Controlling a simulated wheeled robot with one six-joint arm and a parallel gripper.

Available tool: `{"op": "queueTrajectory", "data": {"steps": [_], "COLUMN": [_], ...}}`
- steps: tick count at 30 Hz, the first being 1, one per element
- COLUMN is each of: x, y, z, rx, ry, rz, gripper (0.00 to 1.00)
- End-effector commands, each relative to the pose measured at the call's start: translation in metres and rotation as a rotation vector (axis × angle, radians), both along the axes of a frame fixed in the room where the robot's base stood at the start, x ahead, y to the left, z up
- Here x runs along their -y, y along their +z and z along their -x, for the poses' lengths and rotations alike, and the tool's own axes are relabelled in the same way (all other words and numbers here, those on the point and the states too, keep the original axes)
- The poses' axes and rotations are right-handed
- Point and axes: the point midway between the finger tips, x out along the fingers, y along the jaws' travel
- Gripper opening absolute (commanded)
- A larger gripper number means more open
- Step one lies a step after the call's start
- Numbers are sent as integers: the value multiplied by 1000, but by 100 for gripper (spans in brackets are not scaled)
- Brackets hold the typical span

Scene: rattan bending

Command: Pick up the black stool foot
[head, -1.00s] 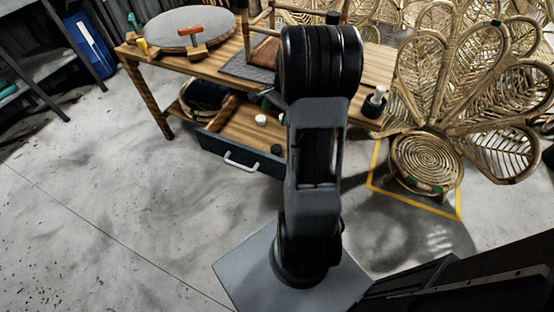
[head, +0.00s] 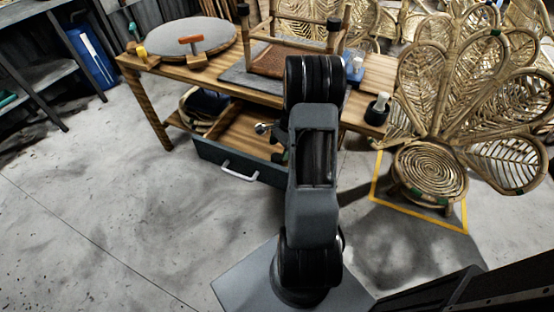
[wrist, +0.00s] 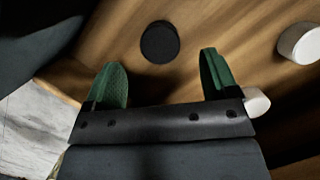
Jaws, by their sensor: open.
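The black stool foot (wrist: 159,42) is a small round black disc on the wooden floor of the open drawer (head: 225,138). In the wrist view it lies ahead of my gripper (wrist: 161,60), roughly midway between the green fingers and just beyond their tips. The fingers are open and hold nothing. In the head view my arm hides most of the gripper, and I cannot make out the black foot there.
A white foot (wrist: 300,43) lies right of the black one; another white piece (wrist: 256,102) is partly hidden behind the right finger. The workbench top (head: 185,68) overhangs the drawer. An upturned stool (head: 300,52) stands on it. A peacock chair (head: 430,172) stands right.

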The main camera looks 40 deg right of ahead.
Motion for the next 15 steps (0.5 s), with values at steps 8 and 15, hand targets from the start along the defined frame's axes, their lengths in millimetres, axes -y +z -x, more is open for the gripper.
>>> {"op": "queueTrajectory", "data": {"steps": [8,15], "x": [-11,-16], "y": [-31,-48], "z": [-1,-2], "rx": [-3,-1], "ry": [1,1], "rz": [-2,0], "gripper": [80,80]}}
